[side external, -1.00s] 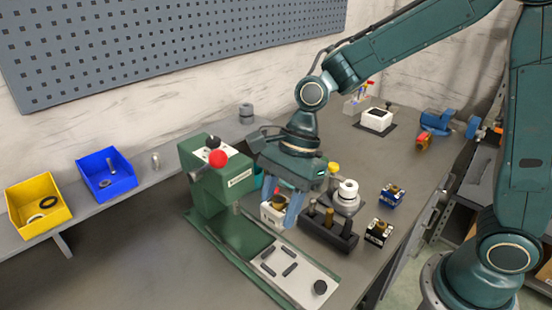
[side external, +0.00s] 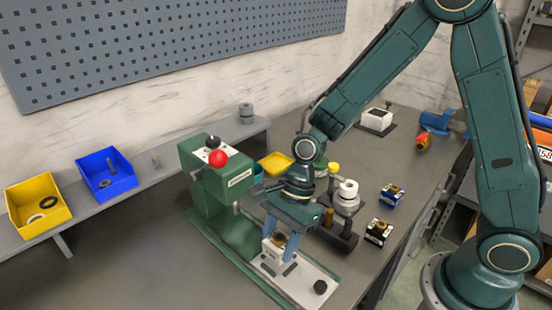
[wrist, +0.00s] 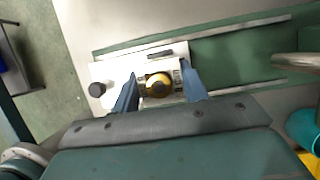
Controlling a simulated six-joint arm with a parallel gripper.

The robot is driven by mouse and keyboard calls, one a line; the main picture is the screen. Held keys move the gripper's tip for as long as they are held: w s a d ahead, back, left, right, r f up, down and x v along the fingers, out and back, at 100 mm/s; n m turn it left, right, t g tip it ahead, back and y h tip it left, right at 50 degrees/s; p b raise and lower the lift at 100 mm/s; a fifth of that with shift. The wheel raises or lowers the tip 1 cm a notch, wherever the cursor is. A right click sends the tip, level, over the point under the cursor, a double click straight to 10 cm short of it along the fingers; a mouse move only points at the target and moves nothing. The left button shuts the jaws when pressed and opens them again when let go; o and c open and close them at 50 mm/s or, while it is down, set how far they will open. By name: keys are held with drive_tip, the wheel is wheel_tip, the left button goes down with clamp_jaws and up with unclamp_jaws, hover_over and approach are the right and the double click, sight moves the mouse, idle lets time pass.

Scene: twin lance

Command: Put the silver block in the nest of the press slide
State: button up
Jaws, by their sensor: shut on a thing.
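The silver block (side external: 271,251), with a brass round top, is held between the blue fingers of my gripper (side external: 279,246). The wrist view shows the block (wrist: 160,88) between both fingertips (wrist: 158,92). The block is over the nest area of the pale press slide (side external: 305,283), which has a black knob (side external: 320,287) at its near end. A dark nest bar (wrist: 160,56) shows beside the block in the wrist view. The block and fingers hide much of the nest. I cannot tell whether the block touches the slide.
A black rack (side external: 340,238) with a white stacked part (side external: 347,195) is close on the right. Two small blocks (side external: 392,196) (side external: 379,232) lie farther right.

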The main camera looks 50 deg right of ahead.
sight(281, 253)
drive_tip(key=shift+f, duration=1.35)
drive_tip(key=shift+f, duration=0.35)
drive_tip(key=o, duration=1)
drive_tip(key=shift+s+f, duration=0.1)
drive_tip(key=shift+c, duration=0.2)
drive_tip(key=shift+o, duration=1.4)
drive_tip(key=shift+s, duration=0.1)
drive_tip(key=shift+r, duration=0.35)
drive_tip(key=v, duration=1.2)
drive_tip(key=shift+w, duration=0.2)
